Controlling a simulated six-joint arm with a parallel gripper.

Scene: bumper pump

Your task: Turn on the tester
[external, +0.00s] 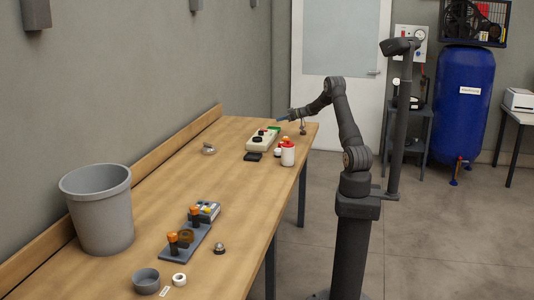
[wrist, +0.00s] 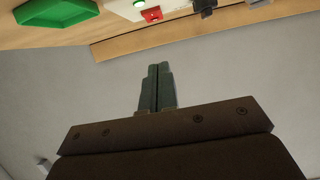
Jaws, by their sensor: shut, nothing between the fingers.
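The tester appears to be the pale box (external: 262,139) near the far end of the workbench, with a red part and dark parts on top. In the wrist view, a pale panel edge (wrist: 122,8) shows at the top, with a small green round part (wrist: 139,4) and a red part (wrist: 151,14). Most of that box is cut off by the frame. My gripper (external: 281,119) is just above and beyond the box at its right, apart from it. In the wrist view, my gripper's fingers (wrist: 158,70) are together and empty, below the red part in the picture.
A green tray (wrist: 55,10) lies near the box. A red-and-white bottle (external: 288,154) and a black block (external: 253,157) stand close by. A grey bin (external: 100,215) and a post fixture (external: 185,242) are at the near end. The bench middle (external: 190,180) is mostly clear.

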